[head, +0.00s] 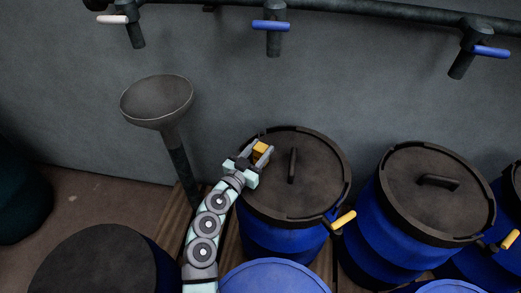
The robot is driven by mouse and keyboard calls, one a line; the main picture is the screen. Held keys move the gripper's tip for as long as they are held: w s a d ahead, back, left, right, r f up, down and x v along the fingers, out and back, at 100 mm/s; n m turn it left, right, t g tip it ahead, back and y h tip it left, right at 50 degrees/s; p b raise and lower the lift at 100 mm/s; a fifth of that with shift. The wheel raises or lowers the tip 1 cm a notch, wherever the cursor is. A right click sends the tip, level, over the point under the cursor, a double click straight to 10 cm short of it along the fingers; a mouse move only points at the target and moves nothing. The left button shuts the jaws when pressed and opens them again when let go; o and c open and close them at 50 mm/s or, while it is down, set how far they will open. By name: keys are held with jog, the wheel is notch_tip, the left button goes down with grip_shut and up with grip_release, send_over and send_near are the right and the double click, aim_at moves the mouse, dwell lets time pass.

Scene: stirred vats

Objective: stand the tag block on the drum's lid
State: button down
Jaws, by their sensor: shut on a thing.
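The tag block (260,149) is a small yellow-orange block. My gripper (262,154) is shut on it, at the upper left part of the drum's lid (318,181). The lid is dark brown, round, with a raised rim and a bar handle (293,165) in its middle. The block is left of the handle. I cannot tell whether the block touches the lid or hangs just above it. The blue drum (285,239) stands under the lid. The fingers hide part of the block.
A yellow lever (343,219) sticks out at the drum's lower right. Another blue drum with a dark lid (435,215) stands to the right. A grey funnel (157,101) on a stem stands to the left. A pipe with several taps (274,26) runs along the wall.

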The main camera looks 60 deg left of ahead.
aim_at(258, 153)
jog(key=shift+f+b, duration=0.2)
jog(key=shift+b, duration=0.1)
jog(key=c, duration=0.8)
grip_release()
jog(key=shift+c, duration=0.2)
jog(key=shift+r, duration=0.15)
jog(key=shift+r+p, duration=0.15)
jog(key=shift+p, duration=0.3)
jog(key=v, duration=0.4)
jog(key=shift+s, duration=0.1)
